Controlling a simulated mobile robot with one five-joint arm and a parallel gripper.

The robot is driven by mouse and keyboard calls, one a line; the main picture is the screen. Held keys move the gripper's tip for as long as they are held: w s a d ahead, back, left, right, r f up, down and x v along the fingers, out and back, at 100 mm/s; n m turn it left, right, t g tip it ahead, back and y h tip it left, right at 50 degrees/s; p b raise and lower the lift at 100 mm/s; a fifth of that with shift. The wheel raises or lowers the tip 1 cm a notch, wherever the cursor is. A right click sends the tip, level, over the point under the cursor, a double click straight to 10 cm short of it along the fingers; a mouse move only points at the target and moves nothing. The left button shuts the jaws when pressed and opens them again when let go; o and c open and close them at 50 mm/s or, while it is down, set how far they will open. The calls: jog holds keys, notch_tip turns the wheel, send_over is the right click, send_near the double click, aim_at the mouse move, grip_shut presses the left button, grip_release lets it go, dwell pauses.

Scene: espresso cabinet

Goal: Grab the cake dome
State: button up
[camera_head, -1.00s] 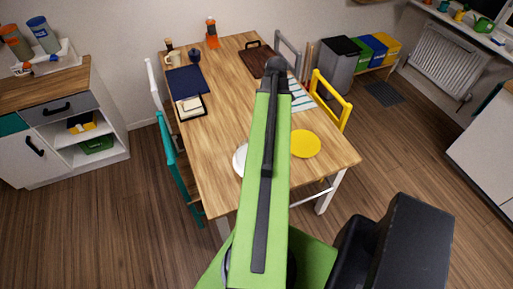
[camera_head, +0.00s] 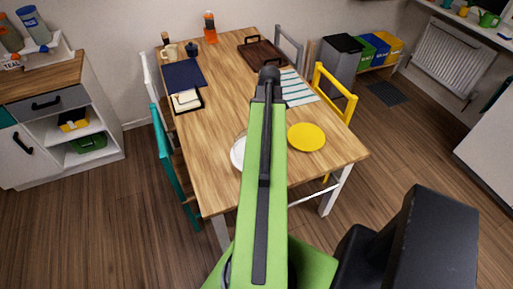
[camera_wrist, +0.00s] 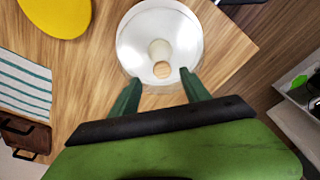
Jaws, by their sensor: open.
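The cake dome (camera_wrist: 135,38) is a pale, see-through round cover with a wooden-looking knob (camera_wrist: 161,69), seen from above in the wrist view. It stands on the wooden table. In the head view only the left edge of a white round thing, likely the dome or its plate (camera_head: 237,153), shows beside my green arm. My gripper (camera_wrist: 158,77) is open and empty in the wrist view. Its two green fingers lie on either side of the knob in the picture, at the dome's lower edge. I cannot tell their height above it. The head view hides the fingers.
On the table (camera_head: 217,101) are a yellow round mat (camera_head: 306,137), a striped cloth (camera_head: 298,88), a brown tray (camera_head: 262,52), a dark blue mat (camera_head: 185,74) and a small dark tray (camera_head: 187,101). Teal (camera_head: 170,160) and yellow (camera_head: 335,92) chairs flank it.

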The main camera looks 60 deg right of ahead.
jog(key=f+b, duration=0.4)
jog(key=f, duration=0.1)
jog(key=shift+w+a+f+b, duration=0.1)
jog(key=shift+w+a+b, duration=0.15)
jog(key=shift+w+b, duration=0.1)
jog(key=shift+r, duration=0.2)
grip_shut()
dwell(0.7)
